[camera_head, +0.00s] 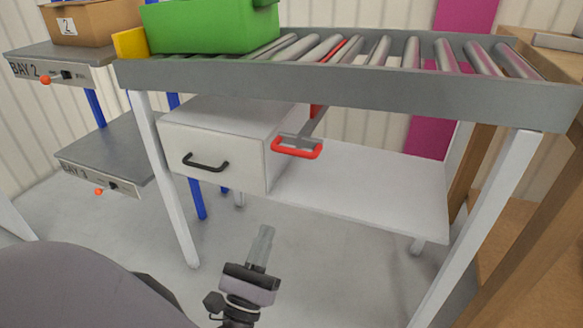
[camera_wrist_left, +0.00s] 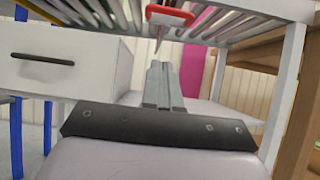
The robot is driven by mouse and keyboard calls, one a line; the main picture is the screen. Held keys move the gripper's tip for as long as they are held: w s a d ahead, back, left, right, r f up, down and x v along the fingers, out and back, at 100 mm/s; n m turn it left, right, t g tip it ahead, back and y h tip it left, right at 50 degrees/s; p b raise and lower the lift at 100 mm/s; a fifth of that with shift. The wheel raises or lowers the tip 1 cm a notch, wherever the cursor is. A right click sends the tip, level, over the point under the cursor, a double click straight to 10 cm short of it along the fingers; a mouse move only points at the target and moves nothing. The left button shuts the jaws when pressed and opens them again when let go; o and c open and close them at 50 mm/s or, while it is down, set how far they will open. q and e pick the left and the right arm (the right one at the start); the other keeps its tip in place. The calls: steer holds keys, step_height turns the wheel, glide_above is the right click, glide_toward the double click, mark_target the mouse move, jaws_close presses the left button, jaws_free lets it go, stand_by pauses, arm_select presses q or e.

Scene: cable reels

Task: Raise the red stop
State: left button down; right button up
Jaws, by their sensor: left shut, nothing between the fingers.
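The red stop (camera_head: 334,50) shows as a thin red bar between the rollers of the conveyor. Below the conveyor frame hangs a grey lever with a red loop handle (camera_head: 297,149), beside the drawer box; the handle also shows at the top of the left wrist view (camera_wrist_left: 170,15). My left gripper (camera_head: 266,231) is shut and empty, below and in front of the handle and apart from it. In the left wrist view its fingertips (camera_wrist_left: 161,65) point up toward the handle. My right gripper is in neither view.
A green crate (camera_head: 210,28) stands on the conveyor (camera_head: 350,84) at its left end, beside a yellow block (camera_head: 131,43). A white drawer with a black handle (camera_head: 205,166) and a shelf (camera_head: 365,188) are underneath. Conveyor legs stand at both sides. Bay shelves stand at left.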

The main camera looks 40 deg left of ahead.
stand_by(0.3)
arm_select(q)
steer(key=s+r+x, duration=0.1)
steer(key=r+x, duration=0.1)
steer(key=x, duration=1)
steer(key=shift+d+r, duration=0.2)
steer(key=shift+r, duration=0.2)
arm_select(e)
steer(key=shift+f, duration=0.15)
